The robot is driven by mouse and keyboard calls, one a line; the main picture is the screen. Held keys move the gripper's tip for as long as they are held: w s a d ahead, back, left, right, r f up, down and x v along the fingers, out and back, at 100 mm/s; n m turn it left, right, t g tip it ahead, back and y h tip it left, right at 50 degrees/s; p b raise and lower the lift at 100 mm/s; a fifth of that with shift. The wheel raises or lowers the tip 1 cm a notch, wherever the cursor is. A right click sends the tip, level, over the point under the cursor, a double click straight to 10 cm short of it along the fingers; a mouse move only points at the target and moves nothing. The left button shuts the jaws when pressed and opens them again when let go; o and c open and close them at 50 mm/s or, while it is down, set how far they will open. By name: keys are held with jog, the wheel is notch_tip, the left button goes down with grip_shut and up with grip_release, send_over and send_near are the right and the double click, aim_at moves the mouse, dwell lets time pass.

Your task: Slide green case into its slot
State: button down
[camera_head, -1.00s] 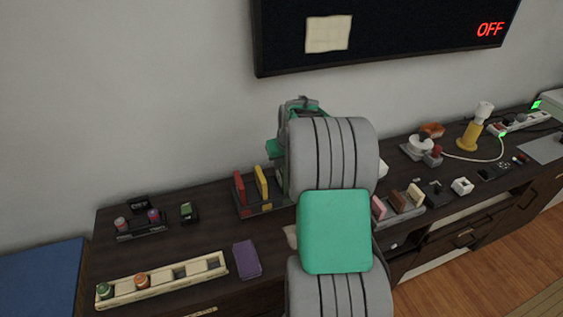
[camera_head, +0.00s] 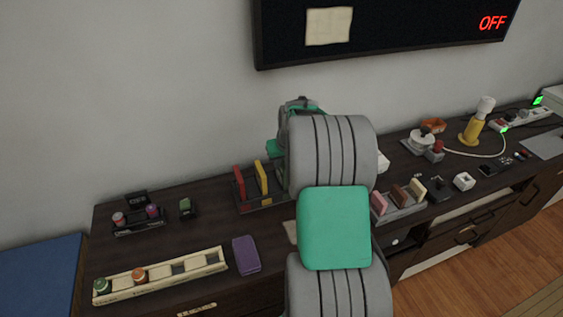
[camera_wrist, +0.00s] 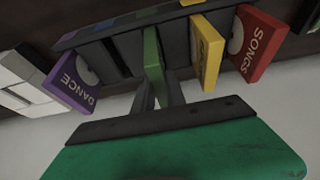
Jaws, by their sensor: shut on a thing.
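The green case (camera_wrist: 153,62) is a thin upright slab in the wrist view. My gripper (camera_wrist: 158,98) is shut on its near end, with grey fingers on both sides. The far end of the case meets the dark rack (camera_wrist: 112,28), between the purple DANCE case (camera_wrist: 72,84) and the yellow case (camera_wrist: 207,52). I cannot tell how deep it sits in the slot. The red SONGS case (camera_wrist: 253,45) stands beyond the yellow one. In the head view the rack (camera_head: 266,204) shows red and yellow cases; my arm hides the green case and fingertips.
A purple box (camera_head: 246,254) lies left of my arm, near a cream tray (camera_head: 163,277) with two round pieces. A tray with pink, brown and cream pieces (camera_head: 402,206) stands right of my arm. The wall is close behind the rack.

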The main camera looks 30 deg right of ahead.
jog(key=shift+f+b, duration=0.4)
jog(key=shift+f, duration=0.3)
jog(key=c, duration=1.3)
grip_release()
jog(key=v, duration=0.7)
jog(key=shift+s+r, duration=0.15)
jog(key=shift+r, duration=0.2)
